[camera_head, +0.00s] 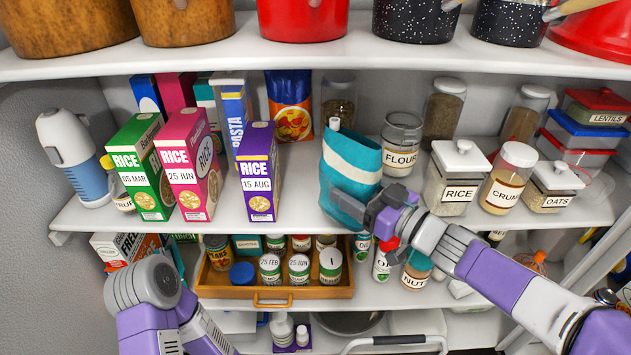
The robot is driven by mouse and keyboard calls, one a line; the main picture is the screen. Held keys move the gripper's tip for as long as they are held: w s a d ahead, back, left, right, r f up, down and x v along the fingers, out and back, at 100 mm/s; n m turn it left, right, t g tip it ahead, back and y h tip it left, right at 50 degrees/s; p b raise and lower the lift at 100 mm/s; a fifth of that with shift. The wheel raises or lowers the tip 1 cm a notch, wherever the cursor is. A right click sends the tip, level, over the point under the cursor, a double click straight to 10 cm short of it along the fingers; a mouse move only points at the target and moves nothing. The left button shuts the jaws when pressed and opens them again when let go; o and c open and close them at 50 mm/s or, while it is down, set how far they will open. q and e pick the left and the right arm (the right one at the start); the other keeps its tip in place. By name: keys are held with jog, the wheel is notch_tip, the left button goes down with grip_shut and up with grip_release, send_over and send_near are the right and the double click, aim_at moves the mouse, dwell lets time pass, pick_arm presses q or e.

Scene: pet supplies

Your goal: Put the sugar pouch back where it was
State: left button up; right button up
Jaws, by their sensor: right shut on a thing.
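The sugar pouch is most likely the teal pouch (350,165) with a white band and a small white spout; no label shows on it. It leans slightly at the middle shelf, between the purple rice box and the flour jar. My right gripper (372,212) comes from the lower right and is shut on the lower right part of the pouch. Whether the pouch's base touches the shelf (300,205) cannot be told. My left arm shows at the lower left, but its gripper is not in view.
The purple rice box (259,172) stands left of the pouch, with bare shelf between. The flour jar (401,140) stands close at its right, then the rice canister (457,175). A blue-orange bag (289,105) stands behind. A wooden tray of jars (275,292) sits below.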

aim_at(316, 180)
jog(key=b+x, duration=0.1)
jog(key=x, duration=0.9)
jog(key=shift+w, duration=0.1)
jog(key=shift+w+a+f+b, duration=0.15)
jog(key=shift+f+b, duration=0.65)
jog(key=shift+f, duration=0.95)
jog(key=shift+f, duration=0.1)
jog(key=o, duration=0.7)
jog(key=shift+f, duration=0.25)
jog(key=o, duration=0.5)
jog(key=shift+c, duration=0.2)
jog(key=shift+r, duration=0.1)
